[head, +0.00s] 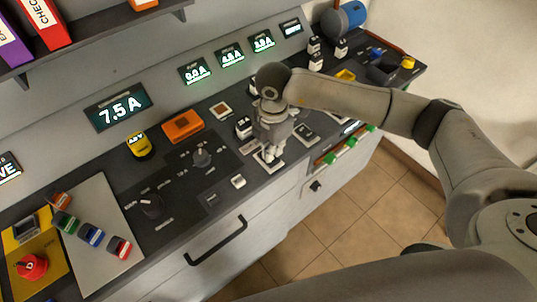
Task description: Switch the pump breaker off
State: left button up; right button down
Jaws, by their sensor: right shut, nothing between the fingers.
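My right gripper (270,153) is shut and empty. It points down at the worktop, with its fingertips at or just above a small switch plate (268,163); I cannot tell whether they touch. Its wrist and fingers hide most of that plate and its lever. A similar switch plate (305,132) lies to its right, with a dark middle. The labels are too small to read, so I cannot tell which one is the pump breaker. Lit readouts hang on the wall behind; the leftmost of the small ones (195,71) appears to read 0.0 A. My left gripper is not in view.
A large display (118,107) reads 7.5 A. A rail with green parts (345,147) runs along the front edge. A red emergency button (31,266) is far left.

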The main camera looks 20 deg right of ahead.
jog(key=shift+f+b, duration=0.85)
jog(key=shift+f, duration=0.3)
jog(key=shift+r, duration=0.1)
dwell(0.3)
jog(key=shift+r+p, duration=2.35)
jog(key=shift+r, duration=1.15)
